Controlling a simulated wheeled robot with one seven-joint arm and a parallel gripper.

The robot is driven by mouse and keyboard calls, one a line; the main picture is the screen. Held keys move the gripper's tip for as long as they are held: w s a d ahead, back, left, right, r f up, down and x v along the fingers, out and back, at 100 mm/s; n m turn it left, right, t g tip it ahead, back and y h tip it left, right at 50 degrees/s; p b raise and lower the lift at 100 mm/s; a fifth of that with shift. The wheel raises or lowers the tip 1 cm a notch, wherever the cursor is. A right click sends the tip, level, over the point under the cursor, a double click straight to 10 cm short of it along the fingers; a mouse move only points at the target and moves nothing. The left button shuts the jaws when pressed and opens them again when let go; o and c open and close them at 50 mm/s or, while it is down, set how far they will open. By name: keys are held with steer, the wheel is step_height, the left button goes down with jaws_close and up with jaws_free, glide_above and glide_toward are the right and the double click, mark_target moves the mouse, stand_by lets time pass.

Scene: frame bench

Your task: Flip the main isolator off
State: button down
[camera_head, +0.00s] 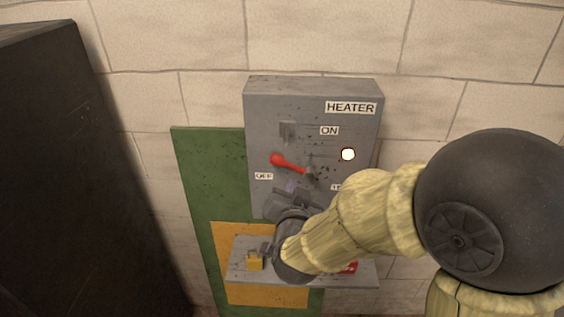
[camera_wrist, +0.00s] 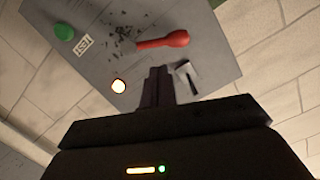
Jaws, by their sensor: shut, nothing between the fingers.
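The main isolator is a red-handled lever (camera_head: 288,163) on the front of a grey box (camera_head: 345,105) labelled HEATER. Its handle points left and slightly up from its pivot, above the OFF label (camera_head: 263,176) and below the ON label (camera_head: 329,131). The red handle also shows in the wrist view (camera_wrist: 162,40), beyond the fingertips. My gripper (camera_head: 291,187) is shut and empty, just below the lever in the head view. Its closed fingers show in the wrist view (camera_wrist: 158,80). I cannot tell whether they touch the lever. My arm hides the box's lower right.
A lamp (camera_head: 348,154) glows on the box. A green button (camera_wrist: 64,31) shows in the wrist view. A small bracket (camera_head: 288,131) sits above the lever. The shelf (camera_head: 310,281) below holds a yellow padlock (camera_head: 255,262) and a red item (camera_head: 348,267). A dark cabinet (camera_head: 75,170) stands left.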

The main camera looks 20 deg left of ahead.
mark_target(282, 160)
steer(key=shift+s+a+r+m+t, duration=0.5)
steer(key=shift+s+a+r+t, duration=0.4)
steer(key=shift+a, duration=0.2)
steer(key=shift+w+r, duration=0.1)
steer(key=shift+w, duration=0.05)
steer(key=p+x, duration=0.4)
steer(key=x, duration=0.4)
steer(key=shift+w+a, duration=0.1)
steer(key=shift+w, duration=0.25)
steer(key=shift+w+a+f, duration=0.1)
steer(key=shift+w+f, duration=0.15)
steer(key=shift+w, duration=0.4)
